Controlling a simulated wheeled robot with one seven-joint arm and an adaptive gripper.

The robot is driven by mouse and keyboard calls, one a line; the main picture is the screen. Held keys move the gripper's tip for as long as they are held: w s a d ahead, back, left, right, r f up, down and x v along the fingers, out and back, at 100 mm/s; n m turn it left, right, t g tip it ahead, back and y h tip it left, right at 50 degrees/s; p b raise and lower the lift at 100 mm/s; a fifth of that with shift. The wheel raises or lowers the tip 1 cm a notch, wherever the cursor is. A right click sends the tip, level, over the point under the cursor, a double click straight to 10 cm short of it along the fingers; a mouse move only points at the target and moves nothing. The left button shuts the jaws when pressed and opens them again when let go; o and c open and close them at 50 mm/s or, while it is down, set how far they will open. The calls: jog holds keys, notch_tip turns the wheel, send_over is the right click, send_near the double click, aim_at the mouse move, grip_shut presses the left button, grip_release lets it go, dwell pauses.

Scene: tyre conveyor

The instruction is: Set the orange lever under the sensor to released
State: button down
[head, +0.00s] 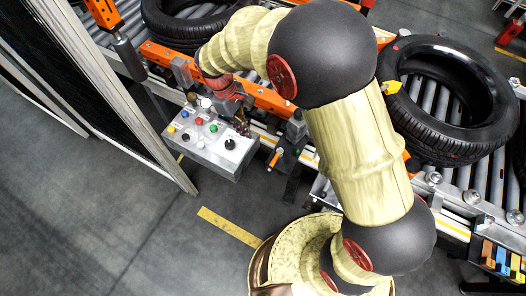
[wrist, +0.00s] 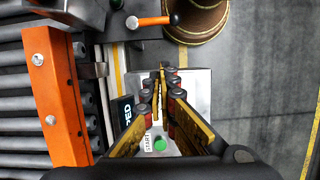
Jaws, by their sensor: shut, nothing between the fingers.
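The orange lever (head: 275,158) sits on a dark bracket at the conveyor's near side, just right of the control box in the head view. In the wrist view the orange lever (wrist: 152,21) lies across the top, with a black end at its right. My gripper (wrist: 161,72) is shut and empty, above the control box, with the lever beyond its fingertips and apart from them. In the head view my gripper (head: 242,122) is small and partly hidden at the box's back edge. I cannot make out the sensor clearly.
The grey control box (head: 215,150) carries several coloured buttons and a black knob; a green button (wrist: 160,144) shows by the fingers. Tyres (head: 445,100) lie on the roller conveyor. An orange rail (wrist: 55,105) runs along the rollers. Floor in front of the box is clear.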

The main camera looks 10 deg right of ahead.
aim_at(275, 160)
jog(key=shift+s+d+f+b, duration=0.35)
jog(key=shift+s+d+f, duration=0.45)
jog(key=shift+f, duration=0.95)
jog(key=shift+s+d+f+b, duration=0.3)
jog(key=shift+s+d+f, duration=0.5)
jog(key=shift+f, duration=0.9)
jog(key=shift+s+d+f+b, duration=0.45)
jog(key=shift+d+f, duration=0.6)
jog(key=shift+f, duration=0.7)
jog(key=shift+s, duration=0.15)
